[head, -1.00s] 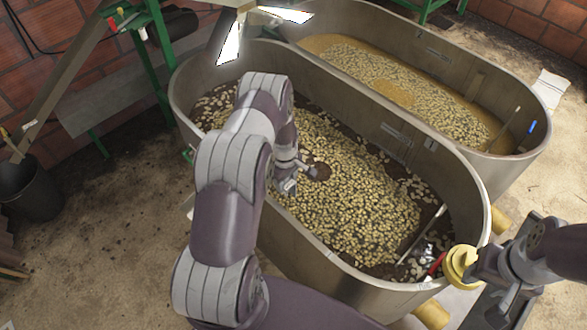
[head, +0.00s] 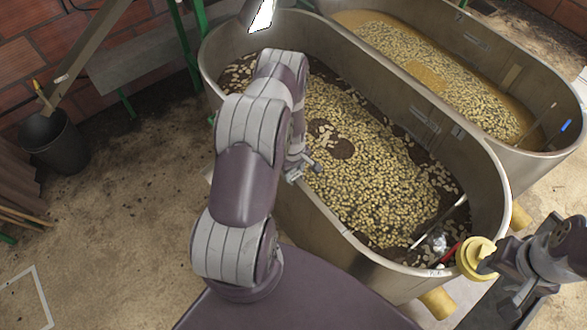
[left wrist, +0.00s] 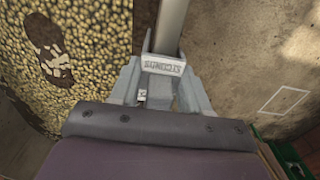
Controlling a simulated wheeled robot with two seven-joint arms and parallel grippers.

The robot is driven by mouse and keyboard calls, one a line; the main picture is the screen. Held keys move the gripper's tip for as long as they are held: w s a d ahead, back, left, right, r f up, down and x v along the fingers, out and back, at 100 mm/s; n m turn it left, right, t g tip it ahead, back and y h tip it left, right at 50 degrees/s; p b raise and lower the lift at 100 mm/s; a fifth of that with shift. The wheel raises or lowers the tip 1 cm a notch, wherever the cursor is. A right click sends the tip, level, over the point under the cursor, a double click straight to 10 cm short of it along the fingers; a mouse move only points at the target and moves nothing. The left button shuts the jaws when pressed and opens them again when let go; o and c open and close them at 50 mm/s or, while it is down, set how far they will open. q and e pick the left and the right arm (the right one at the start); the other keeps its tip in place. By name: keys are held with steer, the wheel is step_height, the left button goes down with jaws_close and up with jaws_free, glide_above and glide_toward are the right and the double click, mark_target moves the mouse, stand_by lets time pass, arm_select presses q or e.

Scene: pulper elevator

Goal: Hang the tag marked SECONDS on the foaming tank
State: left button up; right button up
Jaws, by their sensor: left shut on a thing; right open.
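In the left wrist view my left gripper (left wrist: 163,88) is shut on a grey tag (left wrist: 163,67) with raised letters that appear to read SECONDS, upside down. The tag lines up with a tank rim (left wrist: 171,25); I cannot tell whether they touch. In the head view my left gripper (head: 302,168) is at the front rim of the near tank (head: 365,262), which holds dark liquid and floating beans. The tag is not clear there. The far tank (head: 560,160) has a tan, frothy-looking surface with beans. My right gripper (head: 492,262) is open at the near tank's right end.
A yellow rounded thing (head: 474,258) is at my right gripper; contact is unclear. A black bucket (head: 55,142) stands at the left. Green posts (head: 183,50) rise behind the near tank. The floor left of the near tank is mostly clear.

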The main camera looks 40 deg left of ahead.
arm_select(q)
steer(key=shift+f, duration=0.1)
steer(key=o, duration=1.1)
step_height(320, 180, up, 13)
steer(key=shift+s+f+b, duration=0.1)
steer(key=shift+f+b, duration=0.05)
steer(key=shift+b, duration=0.8)
